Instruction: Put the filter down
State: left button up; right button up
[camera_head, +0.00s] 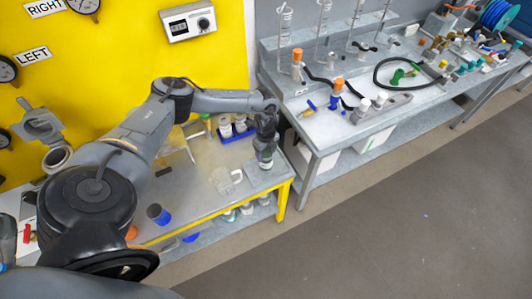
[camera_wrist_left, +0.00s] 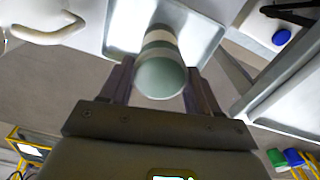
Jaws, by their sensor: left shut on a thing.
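My left gripper (camera_head: 265,145) hangs over the right end of the yellow-edged table and points down. It is shut on the filter, a small cylinder with a pale green end and a white band (camera_wrist_left: 160,75), held between the two fingers in the left wrist view. In the head view the filter (camera_head: 265,160) shows just under the fingers, over a grey tray (camera_head: 255,174). The tray also shows behind the filter in the left wrist view (camera_wrist_left: 120,35). I cannot tell whether the filter touches the tray. My right gripper is not in view.
A clear jug (camera_head: 222,181) stands left of the tray. A blue rack (camera_head: 236,135) with white-capped bottles is behind it. A dark cup with a blue rim (camera_head: 158,214) stands near the front edge. A cluttered grey bench (camera_head: 325,135) adjoins on the right.

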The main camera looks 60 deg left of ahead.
pick_arm(q)
jog(key=shift+f, duration=0.4)
jog(key=shift+f, duration=0.2)
jog(key=o, duration=1.4)
jog(key=shift+r, duration=0.1)
